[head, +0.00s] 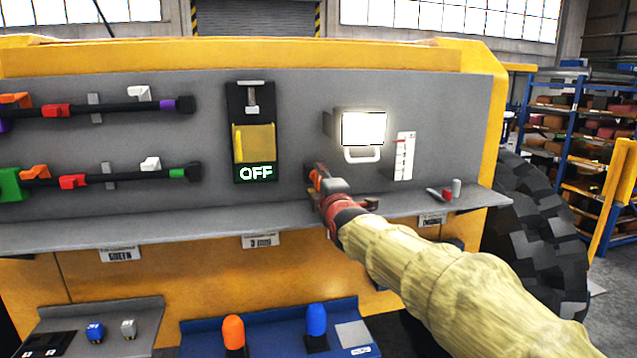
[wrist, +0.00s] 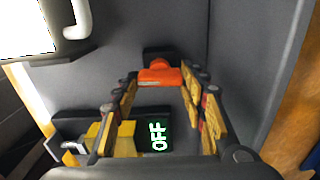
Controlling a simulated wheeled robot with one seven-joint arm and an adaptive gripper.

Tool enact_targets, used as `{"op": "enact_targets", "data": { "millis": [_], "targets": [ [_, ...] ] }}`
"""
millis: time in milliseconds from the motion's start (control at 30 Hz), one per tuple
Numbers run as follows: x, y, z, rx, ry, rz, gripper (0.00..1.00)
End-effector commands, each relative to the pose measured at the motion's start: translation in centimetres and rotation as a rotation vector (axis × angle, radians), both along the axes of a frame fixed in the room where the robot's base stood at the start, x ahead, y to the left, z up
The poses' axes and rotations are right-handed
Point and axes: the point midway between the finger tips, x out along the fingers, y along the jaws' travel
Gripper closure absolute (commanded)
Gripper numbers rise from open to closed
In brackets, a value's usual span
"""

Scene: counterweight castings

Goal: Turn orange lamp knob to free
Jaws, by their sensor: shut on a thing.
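The orange lamp knob (wrist: 160,72) shows in the wrist view between my fingertips, against the grey panel. My gripper (wrist: 161,82) is shut on it, with one finger on each side. In the head view my gripper (head: 318,178) reaches the panel just above the shelf, below and left of the lit lamp (head: 363,128). Its own fingers and wrist mostly hide the knob there. The lamp glows white and also shows in the wrist view (wrist: 25,28). The knob's set position cannot be read.
A yellow-flapped switch with a green OFF sign (head: 255,173) is left of my gripper. A grey shelf (head: 190,229) runs below, with small red and grey pieces (head: 448,193) at its right. Black bars with coloured clamps (head: 100,108) are at left. Orange and blue knobs (head: 233,332) stand lower down.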

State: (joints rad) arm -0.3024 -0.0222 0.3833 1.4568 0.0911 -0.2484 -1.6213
Motion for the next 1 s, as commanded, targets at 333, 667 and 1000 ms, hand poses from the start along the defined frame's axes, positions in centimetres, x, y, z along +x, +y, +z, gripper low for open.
{"op": "enact_targets", "data": {
  "millis": [333, 667, 1000],
  "targets": [
    [0.0, 0.0, -0.1, 0.001, 0.001, 0.0, 0.48],
    [0.0, 0.0, 0.0, 0.001, 0.0, 0.0, 0.39],
    [-1.8, -0.5, 0.1, 0.001, -0.001, 0.0, 0.39]
  ]
}}
